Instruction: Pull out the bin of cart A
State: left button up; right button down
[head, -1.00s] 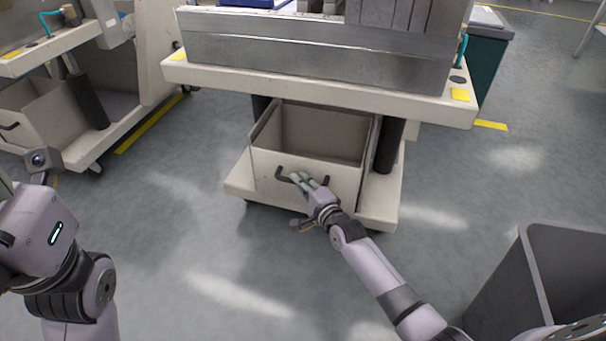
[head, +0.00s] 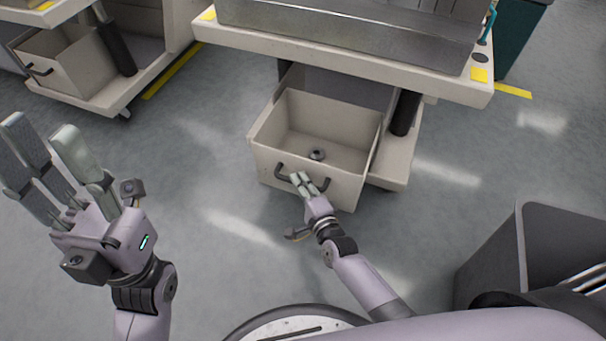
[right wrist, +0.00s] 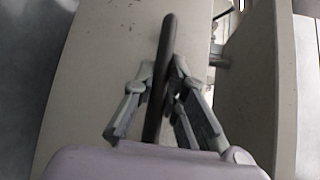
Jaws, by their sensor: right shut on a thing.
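The beige bin (head: 268,158) of the cart in front of me sticks out from under the cart's body, over its lower shelf and past the front edge. A dark round piece (head: 317,154) lies on its floor. The bin's dark handle (head: 283,172) is on its front wall. My right gripper (head: 302,181) is shut on this handle; the right wrist view shows the fingers around the dark bar (right wrist: 160,85). My left gripper (head: 50,150) is raised at the left, open and empty, with its fingers spread.
The cart (head: 350,60) has a metal top and a lower shelf (head: 398,170). Another cart with a similar bin (head: 65,70) stands at the upper left. A grey waste bin (head: 560,245) stands at the right. The floor to the left and in front is clear.

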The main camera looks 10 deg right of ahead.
jog(key=shift+f, duration=0.1)
jog(key=c, duration=1.6)
grip_release()
jog(key=v, duration=1.2)
